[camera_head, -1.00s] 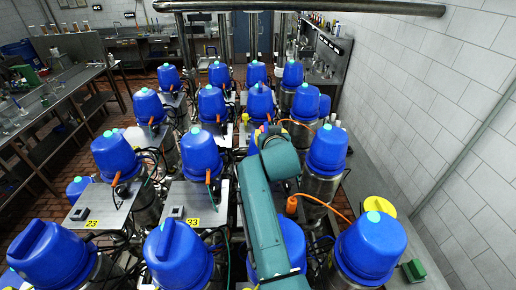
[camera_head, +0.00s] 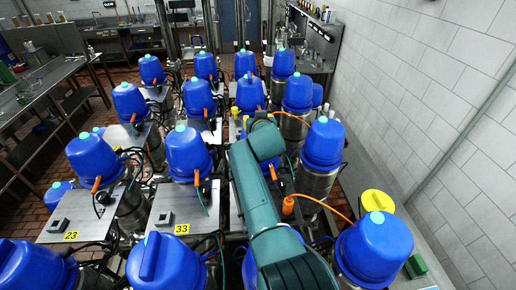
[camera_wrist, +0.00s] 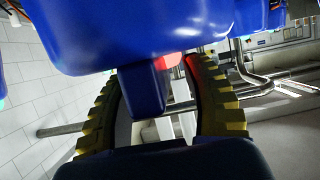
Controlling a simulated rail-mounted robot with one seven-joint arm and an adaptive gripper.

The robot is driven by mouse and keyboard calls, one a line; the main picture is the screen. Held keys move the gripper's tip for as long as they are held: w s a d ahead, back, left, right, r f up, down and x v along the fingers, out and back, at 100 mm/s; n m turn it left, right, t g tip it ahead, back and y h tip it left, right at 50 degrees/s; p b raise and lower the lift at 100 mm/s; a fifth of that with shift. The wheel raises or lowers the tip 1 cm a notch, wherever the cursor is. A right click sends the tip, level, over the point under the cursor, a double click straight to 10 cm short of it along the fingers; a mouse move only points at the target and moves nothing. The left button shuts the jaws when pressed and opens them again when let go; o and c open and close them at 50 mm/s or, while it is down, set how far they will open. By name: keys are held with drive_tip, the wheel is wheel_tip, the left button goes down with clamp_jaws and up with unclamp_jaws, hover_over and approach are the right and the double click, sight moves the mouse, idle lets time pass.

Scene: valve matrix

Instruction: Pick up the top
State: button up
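The tops are blue domed covers with a raised ridge, several of them on steel valve bodies. In the wrist view one blue top (camera_wrist: 135,35) fills the upper part of the picture, and its ridge (camera_wrist: 143,95) reaches down between the fingers. My gripper (camera_wrist: 150,72) is open, with a yellow-black ribbed finger on each side of the ridge. A gap shows between the ridge and the right finger; whether the left finger touches cannot be told.
Other blue tops stand close around the arm, such as the one at the front right (camera_head: 374,250) and the one by label 33 (camera_head: 187,152). Orange connectors (camera_head: 288,206) and cables run between the valves. A white tiled wall (camera_head: 440,100) bounds the right side.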

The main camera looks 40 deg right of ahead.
clamp_jaws()
drive_tip(key=shift+r, duration=0.15)
